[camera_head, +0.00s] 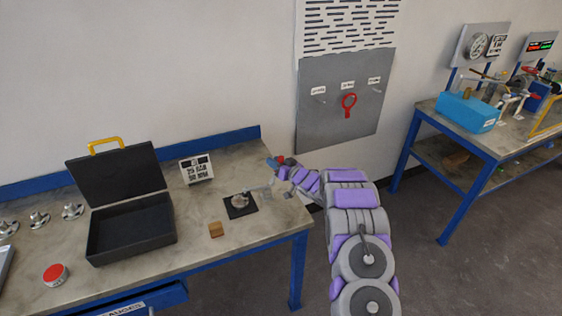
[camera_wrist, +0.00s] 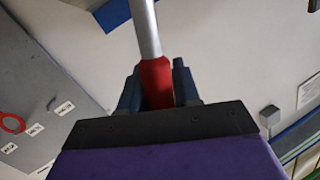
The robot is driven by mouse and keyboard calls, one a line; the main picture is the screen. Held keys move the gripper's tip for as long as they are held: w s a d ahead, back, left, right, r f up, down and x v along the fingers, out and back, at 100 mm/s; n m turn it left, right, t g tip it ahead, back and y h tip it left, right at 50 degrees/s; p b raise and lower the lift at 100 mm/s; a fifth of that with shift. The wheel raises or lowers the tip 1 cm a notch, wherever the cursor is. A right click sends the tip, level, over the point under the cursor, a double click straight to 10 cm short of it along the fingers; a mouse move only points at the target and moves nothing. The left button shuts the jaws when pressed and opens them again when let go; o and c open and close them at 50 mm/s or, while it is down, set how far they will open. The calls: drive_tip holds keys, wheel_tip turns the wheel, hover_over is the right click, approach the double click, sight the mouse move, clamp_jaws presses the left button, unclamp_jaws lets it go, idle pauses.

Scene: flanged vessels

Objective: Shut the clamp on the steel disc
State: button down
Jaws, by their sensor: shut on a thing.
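My gripper (camera_head: 277,163) is over the right back part of the workbench. In the wrist view my gripper (camera_wrist: 158,85) is shut on a red-handled tool (camera_wrist: 156,72), whose round silver shaft points away from the jaws. The shaft's far end is out of the wrist view. A small silver metal fitting (camera_head: 240,201) sits on a black square mat (camera_head: 237,212) on the bench, left of and below my gripper and apart from it. It is too small to tell its disc from its clamp, or whether the clamp is open.
An open black case (camera_head: 130,228) stands left of the mat. A wooden block (camera_head: 216,229), a white label stand (camera_head: 196,169) and a red-topped round tin (camera_head: 55,273) are nearby. Several flanged fittings (camera_head: 72,211) stand far left. A grey wall board (camera_head: 345,100) holds a red ring tool (camera_head: 349,104).

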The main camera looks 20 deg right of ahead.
drive_tip(key=shift+s+a+f+n+g+h, duration=0.1)
drive_tip(key=shift+a+n+g+h, duration=0.15)
drive_tip(key=shift+a+n, duration=0.55)
drive_tip(key=shift+s+a+n+g+h, duration=0.15)
drive_tip(key=shift+a+n+h, duration=0.2)
drive_tip(key=shift+a+n, duration=0.45)
drive_tip(key=shift+w, duration=0.1)
drive_tip(key=c, duration=1.2)
unclamp_jaws()
drive_tip(key=shift+f, duration=0.1)
drive_tip(key=shift+c, duration=0.2)
drive_tip(key=shift+o, duration=0.8)
drive_tip(key=shift+w, duration=0.1)
drive_tip(key=shift+o, duration=0.9)
drive_tip(key=shift+r, duration=0.25)
drive_tip(key=shift+d, duration=0.1)
drive_tip(key=p+v, duration=0.1)
drive_tip(key=v, duration=1.6)
